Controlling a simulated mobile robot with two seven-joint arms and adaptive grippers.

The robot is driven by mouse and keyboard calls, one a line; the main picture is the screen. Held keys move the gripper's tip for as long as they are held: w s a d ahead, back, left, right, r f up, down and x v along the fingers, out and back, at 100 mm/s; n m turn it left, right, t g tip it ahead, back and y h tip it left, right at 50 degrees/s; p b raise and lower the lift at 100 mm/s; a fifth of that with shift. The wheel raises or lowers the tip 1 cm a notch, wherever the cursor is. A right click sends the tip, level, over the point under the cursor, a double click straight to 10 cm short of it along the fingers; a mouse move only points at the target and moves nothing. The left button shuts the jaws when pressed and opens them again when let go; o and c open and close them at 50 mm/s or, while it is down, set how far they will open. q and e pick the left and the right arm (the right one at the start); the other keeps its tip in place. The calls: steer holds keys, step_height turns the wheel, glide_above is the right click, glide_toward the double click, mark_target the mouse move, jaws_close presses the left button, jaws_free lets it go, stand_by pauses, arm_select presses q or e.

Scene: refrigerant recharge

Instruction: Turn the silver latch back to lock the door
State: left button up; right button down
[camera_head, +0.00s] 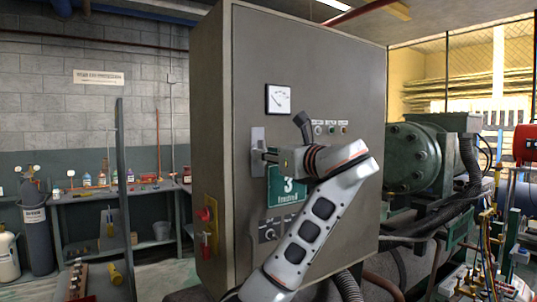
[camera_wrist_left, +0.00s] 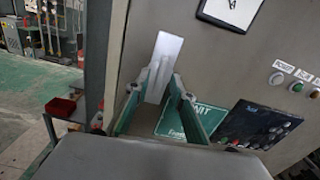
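The silver latch (camera_head: 257,138) is on the front of a tall grey cabinet (camera_head: 330,60), left of the green "3" sign. It stands upright and looks like a pale plate (camera_wrist_left: 164,60) in the left wrist view. My left gripper (camera_head: 264,155) is at the latch, its arm crossing in front of the cabinet. In the left wrist view its two fingers (camera_wrist_left: 161,82) are spread, one on each side of the plate's lower part. Whether they touch it cannot be told. The cabinet door lies flush with its frame. My right gripper is not in view.
A green sign (camera_head: 287,187) and a gauge (camera_head: 278,98) are close to the latch. Small knobs (camera_head: 331,129) are to its right. Red switches (camera_head: 205,215) are on the cabinet's left side. Green machinery (camera_head: 412,158) stands at right, a workbench (camera_head: 140,192) at back left.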

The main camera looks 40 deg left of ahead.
arm_select(q)
steer(key=v, duration=0.9)
stand_by(0.6)
stand_by(0.4)
